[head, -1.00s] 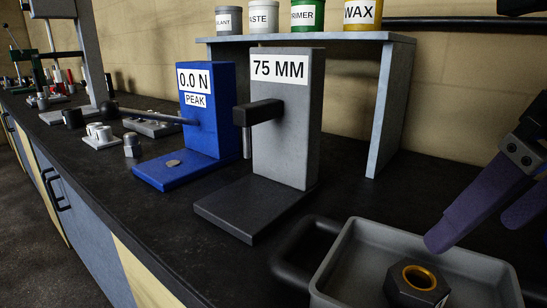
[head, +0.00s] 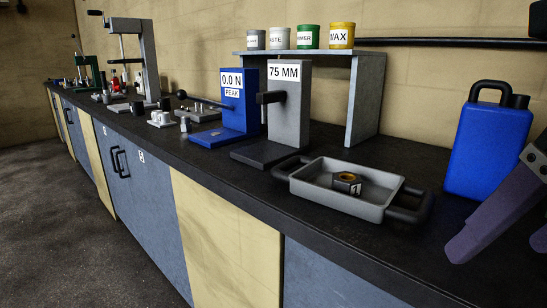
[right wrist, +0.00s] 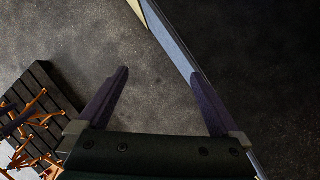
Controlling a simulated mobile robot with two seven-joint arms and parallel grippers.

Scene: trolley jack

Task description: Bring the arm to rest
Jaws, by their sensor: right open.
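My right gripper (head: 495,245) shows at the right edge of the head view. Its two purple fingers are spread apart, with nothing between them. It appears in front of the bench's front edge, lower right of the blue canister. In the right wrist view the open gripper (right wrist: 160,73) has dark grey floor (right wrist: 150,100) behind its fingers. Most of my right arm is outside the head view. My left gripper is in neither view.
A grey tray (head: 325,198) holding a dark nut (head: 347,183) sits on the dark bench (head: 225,168). Behind are a blue canister (head: 488,145), a grey 75 MM stand (head: 289,115), a blue gauge (head: 239,115) and a shelf (head: 367,100) with tins. Open floor (head: 70,210) lies left.

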